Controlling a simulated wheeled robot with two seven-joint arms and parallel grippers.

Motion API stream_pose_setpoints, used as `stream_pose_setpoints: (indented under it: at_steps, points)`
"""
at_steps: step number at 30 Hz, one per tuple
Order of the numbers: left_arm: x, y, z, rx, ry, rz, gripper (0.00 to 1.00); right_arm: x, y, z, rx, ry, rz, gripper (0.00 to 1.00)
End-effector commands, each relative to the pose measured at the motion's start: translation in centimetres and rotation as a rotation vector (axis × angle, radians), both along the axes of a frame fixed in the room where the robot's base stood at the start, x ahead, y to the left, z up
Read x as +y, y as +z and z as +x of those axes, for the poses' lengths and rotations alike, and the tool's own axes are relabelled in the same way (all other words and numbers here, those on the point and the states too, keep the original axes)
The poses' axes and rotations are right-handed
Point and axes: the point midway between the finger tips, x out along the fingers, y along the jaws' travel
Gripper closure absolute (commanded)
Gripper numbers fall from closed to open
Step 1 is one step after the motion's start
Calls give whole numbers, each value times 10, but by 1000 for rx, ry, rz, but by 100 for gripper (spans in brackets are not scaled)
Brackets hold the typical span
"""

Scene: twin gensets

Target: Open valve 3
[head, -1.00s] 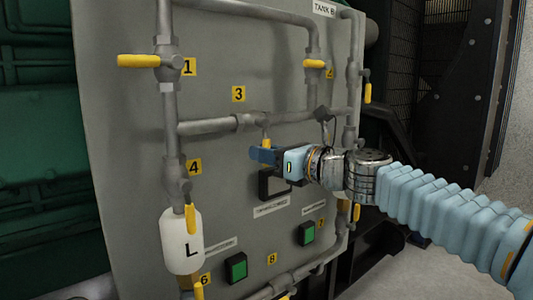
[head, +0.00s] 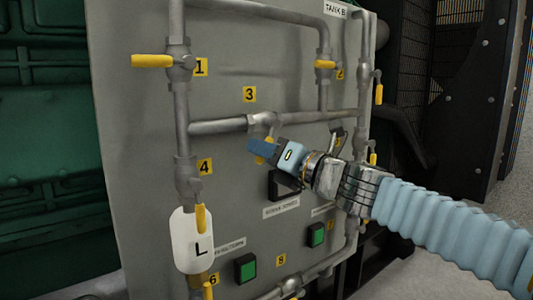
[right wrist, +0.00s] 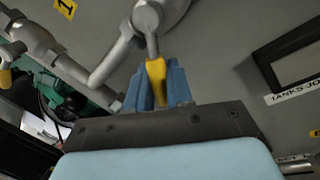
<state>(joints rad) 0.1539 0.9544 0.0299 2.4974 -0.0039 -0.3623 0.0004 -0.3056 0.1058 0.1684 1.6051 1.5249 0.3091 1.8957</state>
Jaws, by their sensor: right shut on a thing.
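Valve 3 sits on the horizontal grey pipe (head: 215,127) below the yellow "3" label (head: 249,94) in the head view. Its yellow handle (head: 260,159) slants down and left from the valve body, partly hidden by my right gripper (head: 263,148). In the right wrist view the yellow handle (right wrist: 157,72) lies between the blue fingers (right wrist: 160,88), below the round grey valve body (right wrist: 147,16). My right gripper is shut on the handle and tilted, its fingertips pointing up and left. My left gripper is not in view.
Valve 1's yellow handle (head: 152,61) is horizontal, and valve 4's handle (head: 200,218) hangs down beside a white "L" tag (head: 192,240). Green buttons (head: 245,268) and a dark-framed display (head: 284,186) are on the grey panel below.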

Motion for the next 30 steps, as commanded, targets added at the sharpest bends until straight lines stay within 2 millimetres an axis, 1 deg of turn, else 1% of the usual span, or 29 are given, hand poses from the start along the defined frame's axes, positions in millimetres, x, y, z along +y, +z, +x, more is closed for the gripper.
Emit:
stream_pose_setpoints:
  at_steps: [15,16,19,27,30]
  points:
    - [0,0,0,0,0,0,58,0,2,-1,14,-2,22,100]
    - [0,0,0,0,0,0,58,0,2,-1,14,-1,22,78]
    - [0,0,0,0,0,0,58,0,2,-1,13,-1,21,62]
    - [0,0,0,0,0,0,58,0,1,-1,14,-1,21,62]
    - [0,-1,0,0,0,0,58,-4,0,-5,14,-2,20,62]
